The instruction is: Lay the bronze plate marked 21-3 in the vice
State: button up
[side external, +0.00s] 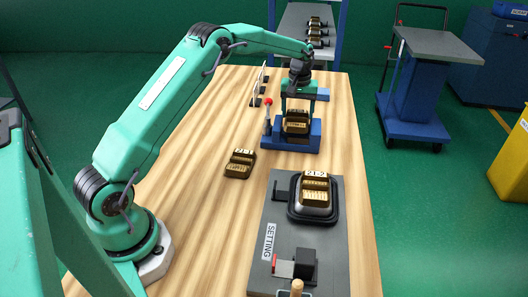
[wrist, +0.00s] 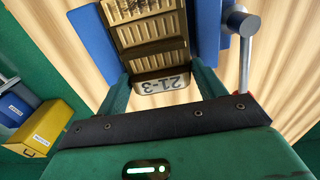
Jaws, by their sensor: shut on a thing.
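The bronze plate marked 21-3 (wrist: 160,84) is ribbed and has its number on a pale end tab in the wrist view. My gripper (wrist: 162,92) is shut on it, with a green finger on each side. In the side view my gripper (side external: 297,104) points down over the blue vice (side external: 272,142), and the held plate (side external: 296,124) is at the vice. The wrist view shows blue vice parts (wrist: 208,30) on both sides of the plate. I cannot tell whether the plate touches the vice bed.
A vice lever with a red knob (side external: 268,102) stands left of the vice. A similar bronze plate (side external: 240,164) lies on the wooden bench (side external: 200,170). Another plate (side external: 315,188) sits on a dark pad on the grey SETTING board (side external: 320,240). Small upright holders (side external: 257,90) stand behind.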

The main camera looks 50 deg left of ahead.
aim_at(295, 116)
jog(key=f, duration=0.4)
jog(key=shift+s+a+f, duration=0.15)
jog(key=shift+s+a, duration=0.05)
jog(key=shift+s, duration=0.1)
jog(key=o, duration=1.1)
jog(key=shift+s+r, duration=0.1)
jog(key=shift+r, duration=1.8)
jog(key=shift+d+r, duration=0.15)
jog(key=shift+r, duration=0.15)
jog(key=shift+r, duration=0.1)
jog(key=shift+o, duration=0.3)
jog(key=o, duration=0.4)
jog(key=shift+r, duration=0.2)
